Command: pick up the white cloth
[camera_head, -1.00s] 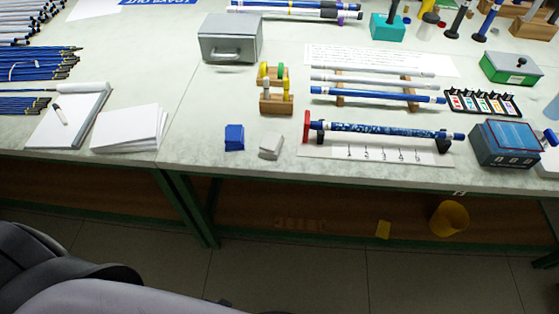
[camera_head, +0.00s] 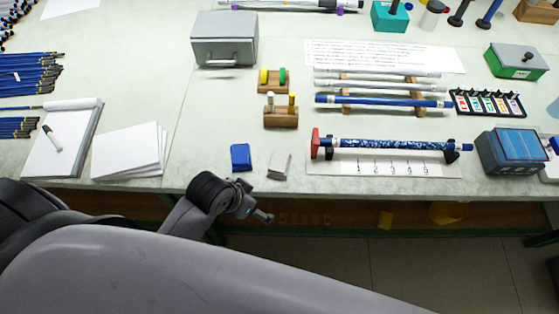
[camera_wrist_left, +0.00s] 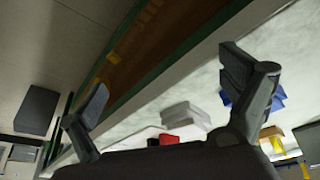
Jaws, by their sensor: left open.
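The white cloth (camera_head: 279,165) is a small folded block near the front edge of the table, just right of a folded blue cloth (camera_head: 240,157). In the left wrist view the white cloth (camera_wrist_left: 187,115) shows beyond and between the fingers, a little blurred, with the blue cloth (camera_wrist_left: 278,98) partly behind the right finger. My left gripper (camera_head: 262,215) is in front of the table edge, below the white cloth in the picture and apart from it. Its fingers (camera_wrist_left: 168,88) are open and empty. My right gripper is not in view.
A rod rests on black supports with a red end stop (camera_head: 315,143) right of the cloths. A wooden holder (camera_head: 281,117) stands behind them. Paper stacks (camera_head: 128,151) lie to the left. The table strip between papers and blue cloth is clear.

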